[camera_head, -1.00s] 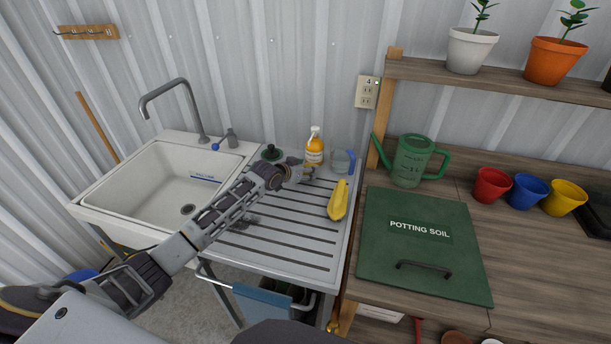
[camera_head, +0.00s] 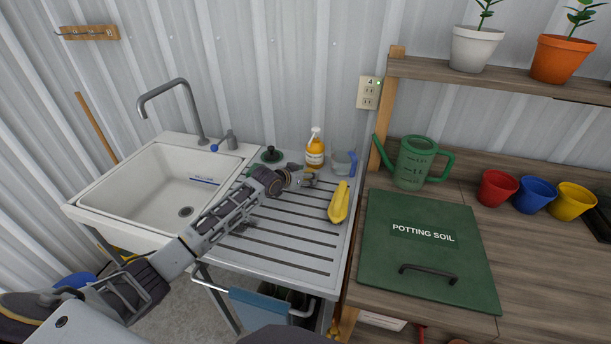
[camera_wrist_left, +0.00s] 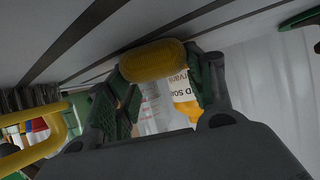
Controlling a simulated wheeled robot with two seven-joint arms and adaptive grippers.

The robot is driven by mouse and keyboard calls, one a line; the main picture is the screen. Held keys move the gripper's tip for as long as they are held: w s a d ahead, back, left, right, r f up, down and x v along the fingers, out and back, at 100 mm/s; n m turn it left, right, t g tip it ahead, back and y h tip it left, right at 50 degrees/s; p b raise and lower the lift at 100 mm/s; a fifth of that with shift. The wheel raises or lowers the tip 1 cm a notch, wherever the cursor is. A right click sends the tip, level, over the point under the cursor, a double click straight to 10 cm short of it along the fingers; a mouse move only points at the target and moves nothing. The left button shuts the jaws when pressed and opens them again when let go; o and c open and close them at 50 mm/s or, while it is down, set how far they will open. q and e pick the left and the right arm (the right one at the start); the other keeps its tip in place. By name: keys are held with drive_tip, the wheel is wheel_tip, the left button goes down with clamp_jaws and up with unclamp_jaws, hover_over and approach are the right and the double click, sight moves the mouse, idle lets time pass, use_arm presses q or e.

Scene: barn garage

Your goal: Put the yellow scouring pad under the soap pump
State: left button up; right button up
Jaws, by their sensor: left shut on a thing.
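The soap pump (camera_head: 315,153) is an amber bottle with a white label and white pump top, upright at the back of the ridged draining board (camera_head: 290,250). My left gripper (camera_head: 304,179) is just in front of it, low over the board. In the left wrist view, which is upside down, the yellow scouring pad (camera_wrist_left: 158,60) sits between the fingertips of my left gripper (camera_wrist_left: 160,78), which is shut on it. Part of the soap pump (camera_wrist_left: 186,97) shows between the fingers, beyond the pad. In the head view I cannot make out the pad. My right gripper is not in view.
A clear jug with a blue handle (camera_head: 344,162) stands right of the soap pump. A yellow elongated item (camera_head: 339,204) lies right of my gripper. The front of the board is clear.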

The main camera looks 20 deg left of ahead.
use_arm(q)
drive_tip(key=o, duration=0.9)
drive_tip(key=shift+c, duration=0.2)
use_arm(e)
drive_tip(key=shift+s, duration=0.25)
